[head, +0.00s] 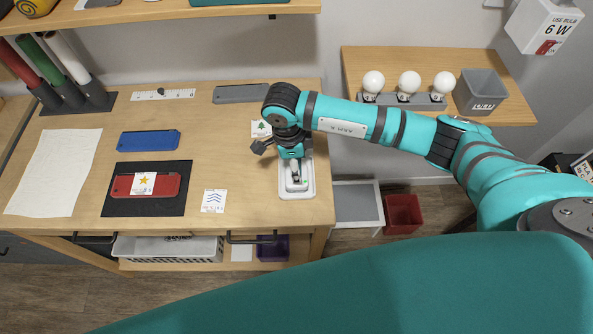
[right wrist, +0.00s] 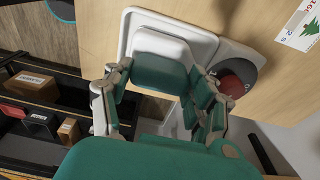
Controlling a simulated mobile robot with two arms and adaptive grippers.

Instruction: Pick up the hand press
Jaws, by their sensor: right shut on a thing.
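The hand press (head: 297,187) is a white and grey device at the right end of the wooden workbench, below my right arm in the head view. In the right wrist view the white press (right wrist: 163,44) shows with a pale base around it. My right gripper (head: 293,158) points down onto the press, and its fingers (right wrist: 163,76) are shut on it from both sides. The gripper hides much of the press, so I cannot tell whether it touches the bench. My left gripper is not in view.
The workbench (head: 240,150) also holds a red case on a black mat (head: 120,207), a blue case (head: 149,140), a grey bar (head: 240,93) and small cards. A shelf with bulbs (head: 373,82) and a grey bin (head: 481,93) stands to the right.

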